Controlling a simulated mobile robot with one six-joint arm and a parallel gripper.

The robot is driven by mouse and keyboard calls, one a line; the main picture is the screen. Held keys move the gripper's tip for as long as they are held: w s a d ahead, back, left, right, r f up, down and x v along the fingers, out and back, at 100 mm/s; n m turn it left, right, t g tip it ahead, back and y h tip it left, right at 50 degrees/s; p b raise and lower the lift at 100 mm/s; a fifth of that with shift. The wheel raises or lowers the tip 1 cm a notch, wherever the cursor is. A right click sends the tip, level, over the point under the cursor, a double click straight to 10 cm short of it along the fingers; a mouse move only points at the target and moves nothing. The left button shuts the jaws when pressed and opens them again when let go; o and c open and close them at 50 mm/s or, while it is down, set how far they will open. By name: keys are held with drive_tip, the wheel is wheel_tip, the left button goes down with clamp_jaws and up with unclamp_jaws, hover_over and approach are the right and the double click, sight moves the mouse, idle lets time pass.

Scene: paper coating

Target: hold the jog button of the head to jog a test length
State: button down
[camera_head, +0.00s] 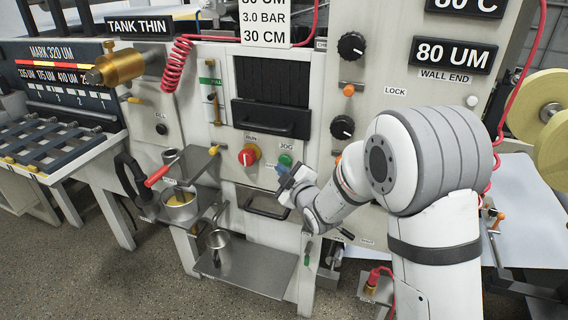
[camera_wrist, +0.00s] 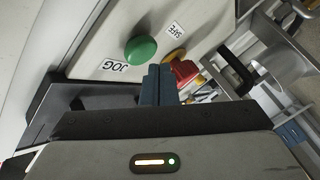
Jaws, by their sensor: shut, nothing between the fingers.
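The green jog button (camera_head: 285,159) sits on the pale machine panel under a JOG label (camera_head: 287,147). In the wrist view the round green button (camera_wrist: 140,49) shows whole, beside its JOG label (camera_wrist: 115,67). My gripper (camera_head: 281,169) is just below the button in the head view, its blue fingers towards the panel. In the wrist view my gripper's fingers (camera_wrist: 159,72) are together with nothing held, their tips beside the button with a small gap in the picture. I cannot tell the depth between fingertips and panel.
A red knob (camera_head: 248,155) on a yellow base is left of the jog button and also shows close to the fingertips in the wrist view (camera_wrist: 183,72). A cup (camera_head: 180,208) on a bracket stands at left.

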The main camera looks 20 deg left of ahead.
drive_tip(key=s+b, duration=0.3)
drive_tip(key=s, duration=0.2)
drive_tip(key=shift+a, duration=0.2)
idle(0.7)
drive_tip(key=s+d+r+m+g+h+p, duration=0.1)
drive_tip(key=s+d+r+m+h+p, duration=0.2)
drive_tip(key=d, duration=0.7)
drive_tip(key=d+r+m+g+h+p, duration=0.25)
drive_tip(key=d+m+h, duration=0.25)
drive_tip(key=d, duration=0.5)
drive_tip(key=s+d+r+m+g+h+p, duration=0.1)
drive_tip(key=s+d+m, duration=0.4)
drive_tip(key=s, duration=0.6)
drive_tip(key=s+d+r+m+g+h+p, duration=0.2)
drive_tip(key=s+d+r+m+g+p, duration=0.2)
drive_tip(key=s+d, duration=0.5)
drive_tip(key=s+m+g+p, duration=0.1)
drive_tip(key=s+g, duration=0.1)
drive_tip(key=shift+s+d+r, duration=0.25)
drive_tip(key=shift+s+d, duration=0.15)
